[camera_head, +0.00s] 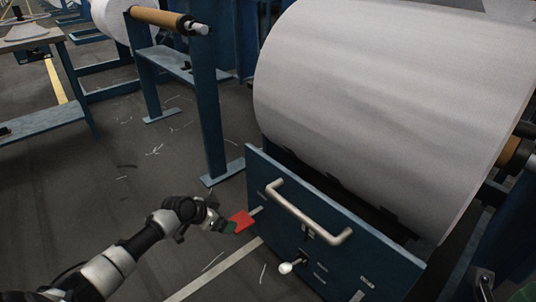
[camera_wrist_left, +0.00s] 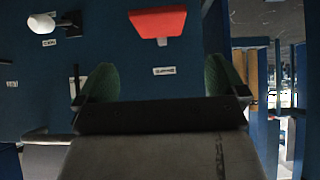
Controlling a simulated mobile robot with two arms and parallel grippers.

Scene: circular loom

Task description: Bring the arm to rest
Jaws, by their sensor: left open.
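My left gripper (camera_head: 226,226) reaches in from the lower left in the head view, close to the left end of a blue panel (camera_head: 335,235). It is open. In the left wrist view its two green-padded fingers (camera_wrist_left: 160,80) stand wide apart with nothing between them. A red handle or lever (camera_head: 243,221) is just beyond the fingertips at the panel's left end. It also shows in the left wrist view (camera_wrist_left: 158,21), above and ahead of the fingers, apart from both.
A large white roll (camera_head: 390,100) lies above the panel. The panel carries a metal bar handle (camera_head: 308,212) and a white knob (camera_head: 286,268). A blue post (camera_head: 208,110) stands behind my gripper. Open floor (camera_head: 90,190) lies to the left.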

